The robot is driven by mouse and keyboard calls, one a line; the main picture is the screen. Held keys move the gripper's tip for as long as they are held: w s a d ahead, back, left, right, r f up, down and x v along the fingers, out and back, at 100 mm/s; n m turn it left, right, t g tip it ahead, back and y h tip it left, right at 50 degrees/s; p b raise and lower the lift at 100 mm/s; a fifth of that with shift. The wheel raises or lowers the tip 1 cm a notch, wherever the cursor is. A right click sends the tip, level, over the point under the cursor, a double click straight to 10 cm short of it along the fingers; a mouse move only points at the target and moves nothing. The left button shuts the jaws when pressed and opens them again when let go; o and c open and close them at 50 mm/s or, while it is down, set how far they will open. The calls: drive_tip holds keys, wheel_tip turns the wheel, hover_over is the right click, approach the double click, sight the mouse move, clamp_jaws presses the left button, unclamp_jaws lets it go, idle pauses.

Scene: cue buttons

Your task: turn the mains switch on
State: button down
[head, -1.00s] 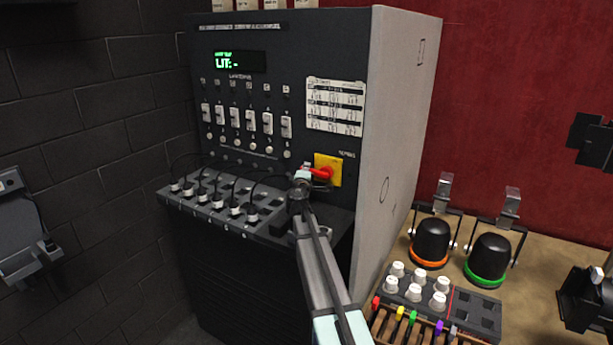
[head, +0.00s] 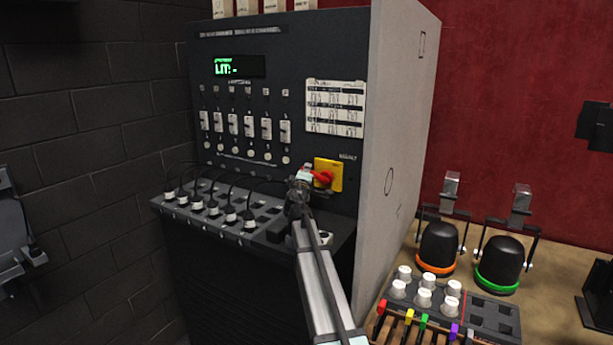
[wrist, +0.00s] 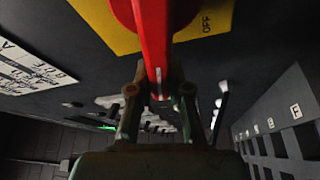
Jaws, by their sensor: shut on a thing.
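The mains switch is a red handle (head: 323,177) on a yellow plate (head: 335,167), low on the right of the dark panel's front. In the head view the handle points left toward my gripper (head: 305,178). In the wrist view the red handle (wrist: 154,40) runs down between my two fingers (wrist: 158,98), which are shut on its end. The yellow plate (wrist: 110,27) lies behind it there, with the word OFF to the right of the handle. Any other marking on the plate is hidden or too small to read.
The dark cabinet (head: 215,125) has sliders and a lit green display (head: 238,67). A ledge of plugged cables (head: 215,215) juts out below and left of the switch. On the right, a bench holds two black lamps (head: 437,245) and a knob box (head: 440,305).

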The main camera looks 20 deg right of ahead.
drive_tip(key=c, duration=1.1)
unclamp_jaws()
drive_tip(key=shift+w, duration=0.1)
drive_tip(key=v, duration=1.2)
